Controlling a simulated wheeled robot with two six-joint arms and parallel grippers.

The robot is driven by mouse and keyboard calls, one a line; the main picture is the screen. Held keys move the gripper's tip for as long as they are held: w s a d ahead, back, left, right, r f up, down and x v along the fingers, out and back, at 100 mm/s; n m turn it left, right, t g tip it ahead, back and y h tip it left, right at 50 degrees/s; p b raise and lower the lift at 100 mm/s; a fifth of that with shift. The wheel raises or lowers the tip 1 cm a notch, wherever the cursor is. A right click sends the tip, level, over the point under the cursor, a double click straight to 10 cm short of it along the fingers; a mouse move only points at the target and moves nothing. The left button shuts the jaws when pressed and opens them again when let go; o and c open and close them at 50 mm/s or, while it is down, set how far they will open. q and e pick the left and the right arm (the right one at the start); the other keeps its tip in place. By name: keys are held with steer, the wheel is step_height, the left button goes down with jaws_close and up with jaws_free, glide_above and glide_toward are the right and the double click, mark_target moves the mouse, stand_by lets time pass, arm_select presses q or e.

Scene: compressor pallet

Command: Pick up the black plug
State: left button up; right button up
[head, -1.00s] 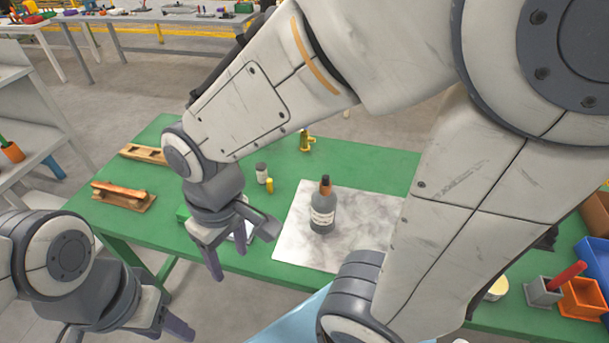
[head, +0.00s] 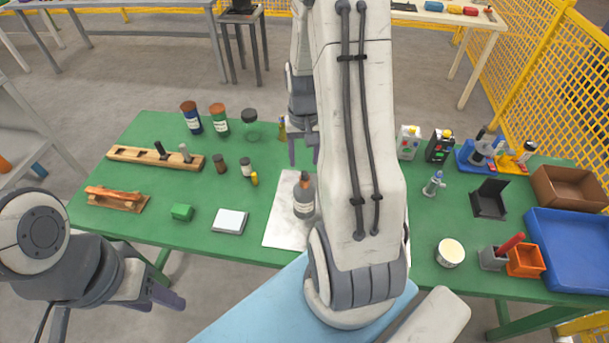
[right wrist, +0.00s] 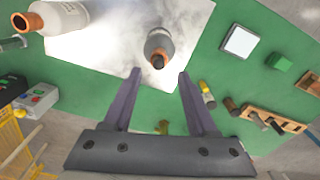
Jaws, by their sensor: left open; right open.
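The black plug (head: 160,149) stands in a long wooden block (head: 128,154) at the left of the green table, beside a grey plug (head: 184,153). In the right wrist view the block (right wrist: 290,120) is at the right, and the black plug (right wrist: 277,127) is small there. My right gripper (head: 304,153) is open and empty over the table's far middle, well to the right of the plug. My left gripper (head: 160,298) is open and empty in front of the table's near left edge.
A bottle (head: 304,196) stands on a pale slab (head: 280,229) near my right arm. A green box (head: 181,212) lies in front.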

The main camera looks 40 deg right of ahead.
mark_target(304, 172)
steer(key=f+p, duration=0.1)
steer(key=f, duration=0.1)
steer(key=f+p, duration=0.1)
steer(key=f, duration=0.2)
steer(key=shift+w+d, duration=0.1)
steer(key=shift+d, duration=0.1)
steer(key=shift+f, duration=0.45)
jaws_close()
